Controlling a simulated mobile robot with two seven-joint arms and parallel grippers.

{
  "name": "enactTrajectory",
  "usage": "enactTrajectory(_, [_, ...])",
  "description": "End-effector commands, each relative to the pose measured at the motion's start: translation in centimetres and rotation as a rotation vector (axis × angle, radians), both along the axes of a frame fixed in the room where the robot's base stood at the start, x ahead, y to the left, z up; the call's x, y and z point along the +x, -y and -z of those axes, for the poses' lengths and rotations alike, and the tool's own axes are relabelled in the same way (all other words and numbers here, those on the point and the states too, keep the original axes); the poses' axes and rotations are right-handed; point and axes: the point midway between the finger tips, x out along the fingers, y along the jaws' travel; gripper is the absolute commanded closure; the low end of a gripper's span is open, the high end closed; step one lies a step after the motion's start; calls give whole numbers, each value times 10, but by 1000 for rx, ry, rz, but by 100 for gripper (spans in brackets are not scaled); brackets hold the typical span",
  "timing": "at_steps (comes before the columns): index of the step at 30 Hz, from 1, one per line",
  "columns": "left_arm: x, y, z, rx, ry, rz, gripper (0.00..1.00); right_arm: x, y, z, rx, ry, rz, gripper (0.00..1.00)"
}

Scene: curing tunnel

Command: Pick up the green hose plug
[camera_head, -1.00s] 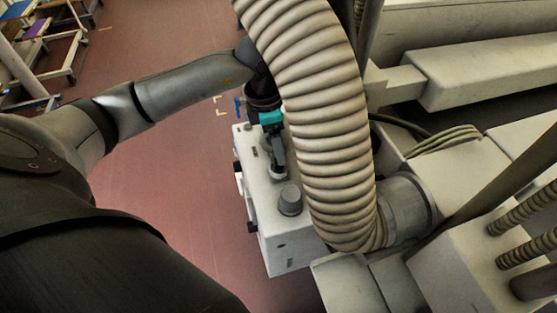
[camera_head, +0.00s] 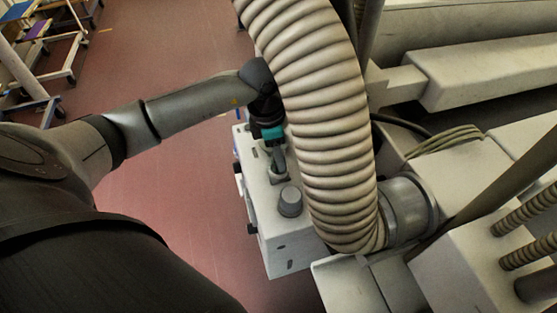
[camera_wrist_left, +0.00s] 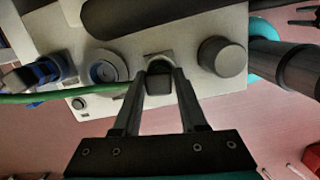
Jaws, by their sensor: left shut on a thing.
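My left gripper (camera_wrist_left: 159,88) is shut on a small dark block, the green hose plug (camera_wrist_left: 159,83), in the left wrist view. A green hose (camera_wrist_left: 65,97) comes in from the left and meets the gripper at its left finger. The plug is at a square grey socket (camera_wrist_left: 157,60) on the pale box; whether it is seated or just clear of it I cannot tell. In the head view my left gripper (camera_head: 280,163) points down at the box top (camera_head: 262,205), and the plug is too small to make out.
A dark knob (camera_wrist_left: 222,57) stands right of the gripper. A round grey fitting (camera_wrist_left: 106,66) and a blue connector (camera_wrist_left: 45,70) are on its left. A thick ribbed duct (camera_head: 318,120) arches close beside my left wrist. Red floor (camera_head: 165,190) lies open left of the box.

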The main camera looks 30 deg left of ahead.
Motion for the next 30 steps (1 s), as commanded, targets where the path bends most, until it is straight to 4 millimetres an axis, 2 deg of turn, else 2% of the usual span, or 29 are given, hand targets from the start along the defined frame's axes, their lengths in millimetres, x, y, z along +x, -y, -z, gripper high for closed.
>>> enactTrajectory(1, [0, 0, 0, 1, 1, 0, 78, 0, 0, 0, 0, 0, 0, 50])
enactTrajectory(7, [0, 0, 0, 1, 1, 0, 100, 0, 0, 0, 0, 0, 0, 50])
enactTrajectory(22, [1, 0, -5, 0, 3, 0, 100, 0, -1, -1, 1, 0, -2, 50])
enactTrajectory(26, [1, 0, -17, 1, 4, 1, 100, 0, -1, -3, 1, 0, -2, 50])
enactTrajectory(30, [2, -1, -43, 2, 7, 0, 100, 0, -1, -7, 1, 0, -2, 50])
